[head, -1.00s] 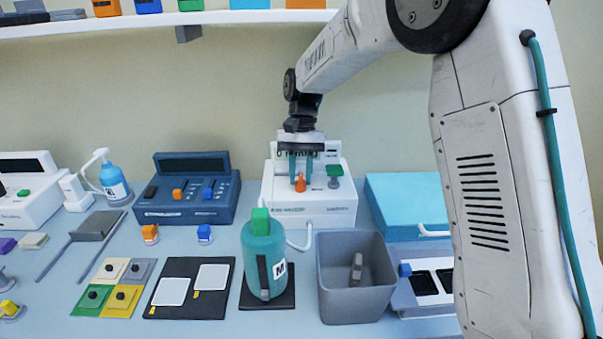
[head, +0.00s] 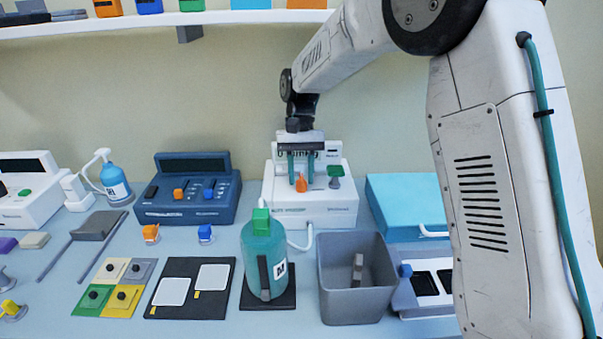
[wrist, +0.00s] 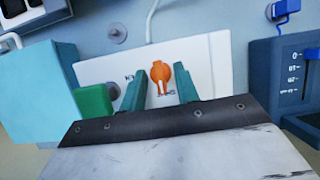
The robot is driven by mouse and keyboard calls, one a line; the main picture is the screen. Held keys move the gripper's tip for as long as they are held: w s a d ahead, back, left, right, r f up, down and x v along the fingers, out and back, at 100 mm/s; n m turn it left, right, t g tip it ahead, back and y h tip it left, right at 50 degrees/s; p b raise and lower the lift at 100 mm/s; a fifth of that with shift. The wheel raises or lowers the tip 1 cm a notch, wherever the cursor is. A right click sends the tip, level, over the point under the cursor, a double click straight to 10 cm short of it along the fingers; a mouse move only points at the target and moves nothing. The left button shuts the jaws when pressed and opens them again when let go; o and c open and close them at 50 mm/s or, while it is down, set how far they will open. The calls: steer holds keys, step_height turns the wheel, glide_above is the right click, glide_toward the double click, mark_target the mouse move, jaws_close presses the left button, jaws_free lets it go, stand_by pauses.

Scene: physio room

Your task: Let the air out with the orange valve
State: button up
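The orange valve (head: 303,184) is on the front of a white machine (head: 320,210) at the back centre. My gripper (head: 302,180) hangs over the machine with its two teal fingers pointing down at the valve. In the wrist view, the valve (wrist: 160,74) shows between the fingers of my gripper (wrist: 160,80). The fingers are apart, with white machine surface visible on both sides of the valve. A green-topped knob (head: 335,171) sits just right of the valve; its green block (wrist: 95,103) is beside the left finger in the wrist view.
A dark blue control box (head: 160,213) stands to the left and a light blue box (head: 400,200) to the right. In front are a teal bottle with a green cap (head: 263,250) and a grey bin (head: 350,302). A shelf (head: 230,17) runs above.

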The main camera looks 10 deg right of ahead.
steer(key=shift+r, duration=0.35)
steer(key=r, duration=0.1)
steer(key=s+r, duration=0.1)
steer(key=r, duration=0.1)
steer(key=shift+s, duration=0.15)
steer(key=s+d+r, duration=0.1)
steer(key=s, duration=1.3)
steer(key=shift+s+d, duration=0.35)
steer(key=shift+d, duration=0.05)
steer(key=shift+r, duration=0.1)
steer(key=s+d+r+t, duration=0.1)
steer(key=s+d+t, duration=0.1)
steer(key=s, duration=0.4)
steer(key=s+d+r+n+t, duration=0.1)
steer(key=s+d+t, duration=0.1)
steer(key=s+d, duration=0.2)
steer(key=s+d+r+n+t, duration=0.1)
steer(key=s+d, duration=0.3)
steer(key=s, duration=0.5)
steer(key=shift+r+t+h, duration=0.4)
steer(key=shift+r, duration=0.15)
